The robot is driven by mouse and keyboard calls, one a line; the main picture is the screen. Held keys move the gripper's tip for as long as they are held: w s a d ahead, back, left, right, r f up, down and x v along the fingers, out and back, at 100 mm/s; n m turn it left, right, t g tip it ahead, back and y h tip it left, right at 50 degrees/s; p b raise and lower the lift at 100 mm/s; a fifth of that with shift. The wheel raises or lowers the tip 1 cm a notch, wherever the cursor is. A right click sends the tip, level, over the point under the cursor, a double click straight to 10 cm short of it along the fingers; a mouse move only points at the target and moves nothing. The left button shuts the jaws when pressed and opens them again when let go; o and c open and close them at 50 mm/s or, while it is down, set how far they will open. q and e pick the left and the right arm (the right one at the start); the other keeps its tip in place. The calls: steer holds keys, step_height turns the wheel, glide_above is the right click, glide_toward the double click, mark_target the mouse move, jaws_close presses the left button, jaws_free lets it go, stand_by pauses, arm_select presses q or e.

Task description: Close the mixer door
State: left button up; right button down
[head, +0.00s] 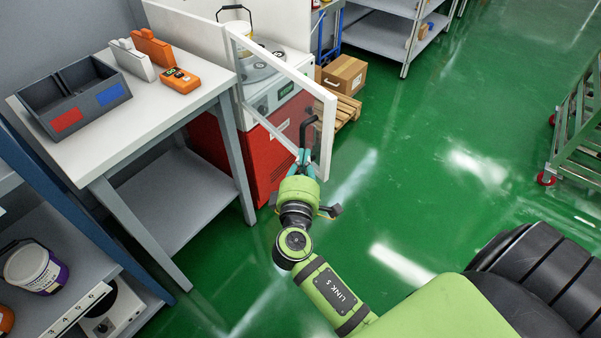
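The mixer door (329,136) is a clear panel in a white frame. It stands open, swung out from the white housing. A dark bar handle (314,120) is on its free edge. Behind the door is the mixer, a white machine (288,88) above a red cabinet (272,150). My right gripper (304,158) is at the lower end of the handle. Its teal fingers come close together around the bar and look shut on it. The fingertips are small in view and partly merge with the handle. My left gripper is not in view.
A white-topped table (100,140) with a grey bin (72,95) and orange devices (180,80) stands at left. A shelf with a white tub (36,268) is lower left. A cardboard box (344,75) sits on a pallet behind the door.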

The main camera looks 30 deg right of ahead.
mark_target(318, 139)
steer(key=shift+w+d+f+p, duration=0.1)
steer(key=shift+d+p, duration=0.25)
steer(key=shift+d, duration=1.35)
steer(key=shift+d, duration=0.1)
